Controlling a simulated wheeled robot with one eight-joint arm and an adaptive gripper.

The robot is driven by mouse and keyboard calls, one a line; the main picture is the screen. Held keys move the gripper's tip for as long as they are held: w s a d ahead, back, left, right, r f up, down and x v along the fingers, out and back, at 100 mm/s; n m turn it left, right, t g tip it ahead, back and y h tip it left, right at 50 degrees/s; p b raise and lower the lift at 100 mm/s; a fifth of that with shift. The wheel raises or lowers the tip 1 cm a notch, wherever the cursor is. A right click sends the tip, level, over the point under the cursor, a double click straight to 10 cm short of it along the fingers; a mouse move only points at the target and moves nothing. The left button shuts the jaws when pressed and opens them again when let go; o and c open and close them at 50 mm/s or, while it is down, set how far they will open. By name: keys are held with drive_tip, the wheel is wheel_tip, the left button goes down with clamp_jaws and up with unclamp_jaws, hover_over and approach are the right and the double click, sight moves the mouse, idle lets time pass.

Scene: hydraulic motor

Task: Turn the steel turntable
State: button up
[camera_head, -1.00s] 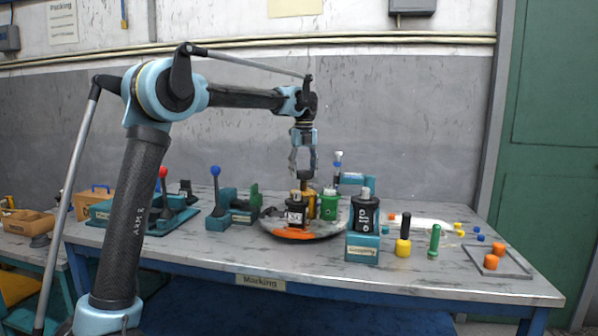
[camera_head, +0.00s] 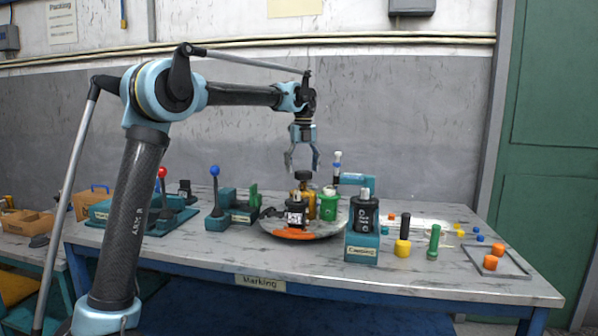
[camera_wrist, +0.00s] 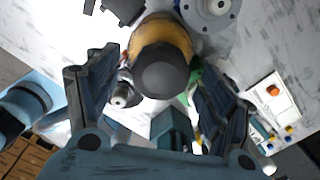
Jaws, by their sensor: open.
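The steel turntable (camera_head: 334,226) is a round plate on the table, with an orange patch (camera_head: 290,234) on its near side. On it stand a black part with a white label (camera_head: 295,213), a yellow-brown part with a dark knob (camera_head: 308,203) and a green part (camera_head: 329,207). My gripper (camera_head: 302,168) is open, pointing down just above the dark knob. In the wrist view, the fingers (camera_wrist: 150,92) spread to either side of the dark knob (camera_wrist: 162,75) and its yellow-brown body (camera_wrist: 163,36). Nothing is visibly held.
A teal stand with a black bottle (camera_head: 364,217) is close right of the turntable. Levers with a blue knob (camera_head: 214,170) and a red knob (camera_head: 162,172) stand left. A grey tray (camera_head: 515,267) with orange pieces lies far right. The table front (camera_head: 320,266) is mostly clear.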

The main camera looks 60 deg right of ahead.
wheel_tip(320, 180, up, 11)
drive_tip(key=shift+w+f, duration=0.15)
idle(0.8)
